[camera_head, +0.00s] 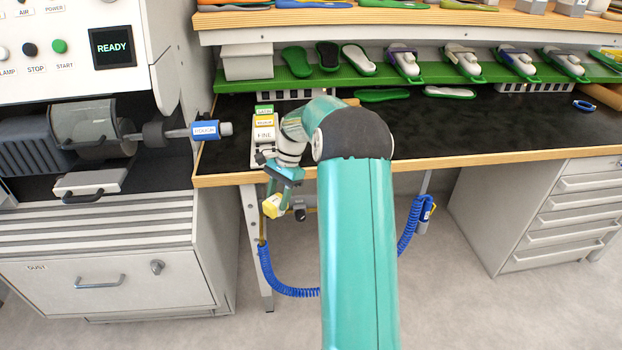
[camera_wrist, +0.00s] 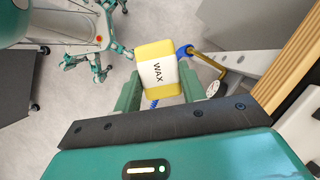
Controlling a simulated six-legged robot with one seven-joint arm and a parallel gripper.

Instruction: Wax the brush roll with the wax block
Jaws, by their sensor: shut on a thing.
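The yellow wax block (camera_head: 272,207) hangs in the air in front of the workbench's left end. In the wrist view the block (camera_wrist: 158,70) shows its white label reading WAX. My gripper (camera_wrist: 160,88) is shut on it, one green finger at each side. In the head view my gripper (camera_head: 277,197) points downward, right of and below the machine's shaft. The grinding machine at left carries a dark roll (camera_head: 156,134) on a shaft and a roll inside a guard (camera_head: 92,130). I cannot tell which is the brush roll. The block is apart from both.
A blue-labelled piece (camera_head: 205,130) sits on the shaft's end. The machine display (camera_head: 113,47) reads READY. Labelled blocks (camera_head: 264,130) stand on the bench (camera_head: 480,135) beside my wrist. A coiled blue hose (camera_head: 280,285) hangs below. A drawer cabinet (camera_head: 545,215) stands right.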

